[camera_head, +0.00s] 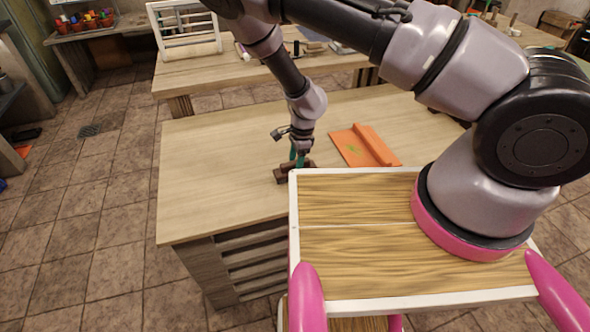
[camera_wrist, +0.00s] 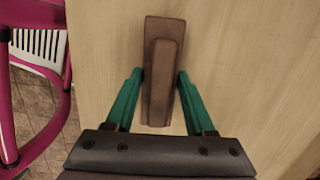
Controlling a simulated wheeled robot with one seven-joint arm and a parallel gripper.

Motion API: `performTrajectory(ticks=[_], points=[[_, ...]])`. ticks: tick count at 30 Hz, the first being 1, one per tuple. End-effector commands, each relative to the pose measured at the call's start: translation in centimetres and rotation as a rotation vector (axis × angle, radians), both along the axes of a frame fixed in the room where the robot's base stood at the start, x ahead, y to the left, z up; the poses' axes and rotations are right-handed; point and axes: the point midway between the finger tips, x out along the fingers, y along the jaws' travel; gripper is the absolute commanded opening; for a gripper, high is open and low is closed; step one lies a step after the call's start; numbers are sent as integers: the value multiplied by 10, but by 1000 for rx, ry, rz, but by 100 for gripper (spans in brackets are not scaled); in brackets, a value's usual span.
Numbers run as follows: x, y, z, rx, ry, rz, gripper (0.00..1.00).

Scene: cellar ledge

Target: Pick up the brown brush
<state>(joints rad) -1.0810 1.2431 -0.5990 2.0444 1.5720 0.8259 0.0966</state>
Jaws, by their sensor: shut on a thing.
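The brown brush (camera_head: 283,175) is on the pale wooden table, near its front edge, just left of my base top in the head view. In the wrist view the brush (camera_wrist: 165,28) is a long brown block with a narrower raised part along it. My gripper (camera_head: 298,162) reaches down over the brush. In the wrist view its two teal fingers (camera_wrist: 159,76) stand on either side of the raised part, shut on it. The head view does not show clearly whether the brush touches the table.
The table's left part is clear. Another table (camera_head: 205,75) behind holds a white rack (camera_head: 186,28) and small items.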

Motion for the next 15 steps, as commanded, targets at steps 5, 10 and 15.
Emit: performTrajectory(ticks=[5,10,15], points=[[0,0,4,1,-1,0,0],[1,1,23,2,-2,0,0],[1,1,56,4,-3,-2,0]])
